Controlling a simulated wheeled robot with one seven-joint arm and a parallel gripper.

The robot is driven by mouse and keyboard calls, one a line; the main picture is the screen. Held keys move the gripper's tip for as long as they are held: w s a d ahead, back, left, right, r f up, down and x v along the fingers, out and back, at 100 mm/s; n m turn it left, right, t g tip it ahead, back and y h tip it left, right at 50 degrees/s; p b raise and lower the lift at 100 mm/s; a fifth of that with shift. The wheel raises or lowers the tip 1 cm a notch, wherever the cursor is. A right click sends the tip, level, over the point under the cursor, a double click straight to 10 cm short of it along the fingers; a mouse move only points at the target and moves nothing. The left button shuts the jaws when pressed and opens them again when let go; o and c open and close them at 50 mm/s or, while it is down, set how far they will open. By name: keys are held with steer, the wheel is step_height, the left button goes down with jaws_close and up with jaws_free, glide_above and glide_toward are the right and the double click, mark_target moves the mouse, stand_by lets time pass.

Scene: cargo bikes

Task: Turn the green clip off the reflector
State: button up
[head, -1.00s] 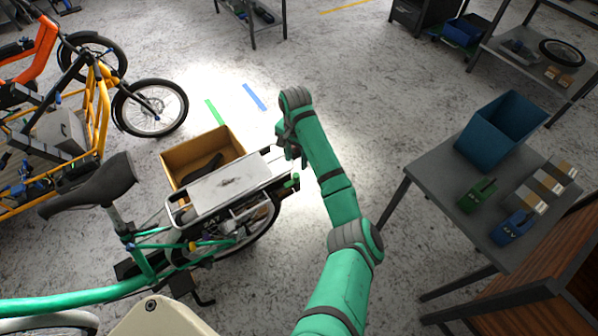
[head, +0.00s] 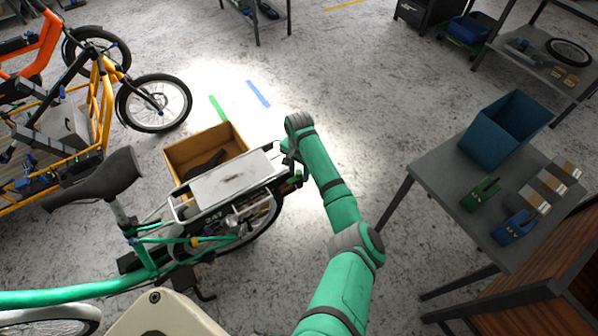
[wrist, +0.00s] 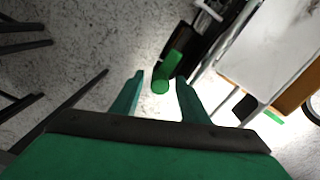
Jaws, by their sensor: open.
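The green clip (wrist: 168,72) shows in the wrist view as a short green cylinder at the end of a dark block at the rear of the bike, probably the reflector (wrist: 200,38). My gripper (wrist: 160,80) is open, with one finger on each side of the clip's near end. Gaps show at both fingers, and I see no contact. In the head view my gripper (head: 287,150) is at the rear end of the green bike's rack (head: 232,180). The clip is hard to make out there, beside my arm.
A cardboard box (head: 225,135) stands on the floor beyond the rack. A grey table (head: 435,165) at the right holds a blue bin (head: 505,128), a green holder (head: 481,194) and a blue holder (head: 515,228). Open floor lies between bike and table.

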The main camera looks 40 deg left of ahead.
jaws_close()
steer(key=shift+n, duration=0.3)
steer(key=n, duration=0.3)
steer(key=shift+n, duration=0.3)
steer(key=n, duration=0.4)
steer(key=shift+n, duration=0.3)
steer(key=n, duration=0.5)
steer(key=c, duration=1)
jaws_free()
steer(key=shift+n+h, duration=0.3)
steer(key=shift+n, duration=1.7)
steer(key=shift+d, duration=0.1)
